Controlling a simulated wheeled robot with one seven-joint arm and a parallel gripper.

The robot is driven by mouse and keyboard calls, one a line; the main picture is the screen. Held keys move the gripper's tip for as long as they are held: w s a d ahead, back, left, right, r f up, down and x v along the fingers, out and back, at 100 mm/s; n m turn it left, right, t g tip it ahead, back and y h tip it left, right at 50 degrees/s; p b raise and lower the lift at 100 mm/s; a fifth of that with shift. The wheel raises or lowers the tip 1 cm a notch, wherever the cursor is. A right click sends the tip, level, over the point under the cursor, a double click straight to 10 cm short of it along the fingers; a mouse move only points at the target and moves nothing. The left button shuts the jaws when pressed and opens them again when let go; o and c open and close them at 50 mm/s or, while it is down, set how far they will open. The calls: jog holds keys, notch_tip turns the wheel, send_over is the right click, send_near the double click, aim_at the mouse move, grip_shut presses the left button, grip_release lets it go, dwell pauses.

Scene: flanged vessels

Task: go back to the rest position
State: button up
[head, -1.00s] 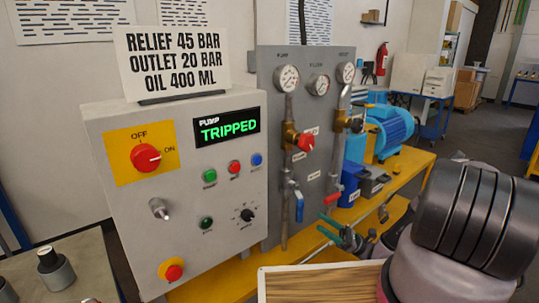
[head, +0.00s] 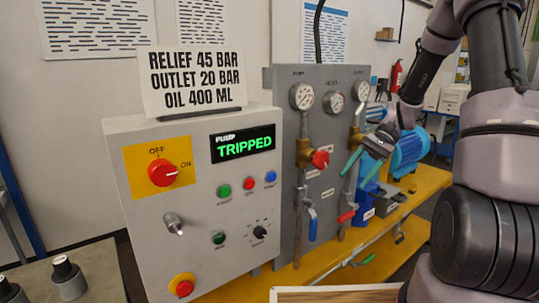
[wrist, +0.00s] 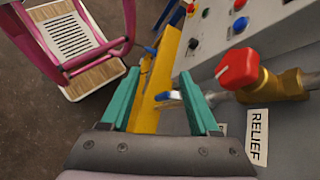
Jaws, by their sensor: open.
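My gripper (head: 359,166) shows in the head view in front of the right side of the grey gauge panel (head: 285,90). Its two teal fingers point down and left, spread with nothing between them. In the wrist view the fingers of my gripper (wrist: 160,80) are also apart and empty. Beyond them is a blue valve lever (wrist: 168,96); the picture does not show contact. A red valve knob (wrist: 237,68) and a RELIEF label (wrist: 258,138) lie to the right of the fingers. My arm fills the right side of the head view.
The control box (head: 130,220) stands at left, its display (head: 243,143) reading TRIPPED. A yellow bench (head: 410,195) carries a blue motor (head: 408,150). A green lever (head: 367,260) is low on the bench. A pink-framed stand (wrist: 125,25) is on the floor. Open floor lies beside it.

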jog(key=s+r+n+t+h, duration=0.1)
jog(key=s+r+t+h, duration=0.1)
jog(key=s+r+t, duration=0.2)
jog(key=s+r+t+h, duration=0.2)
jog(key=s+r+t, duration=0.2)
jog(key=r, duration=0.7)
jog(key=s+r+n+t+h, duration=0.1)
jog(key=s+r+t+h, duration=0.1)
jog(key=s+r+t, duration=0.2)
notch_tip(320, 180, up, 3)
jog(key=shift+s+d+r+n, duration=0.15)
jog(key=shift+s+d+n, duration=0.15)
jog(key=shift+s+d, duration=0.25)
jog(key=shift+a, duration=0.1)
jog(key=shift+a, duration=0.1)
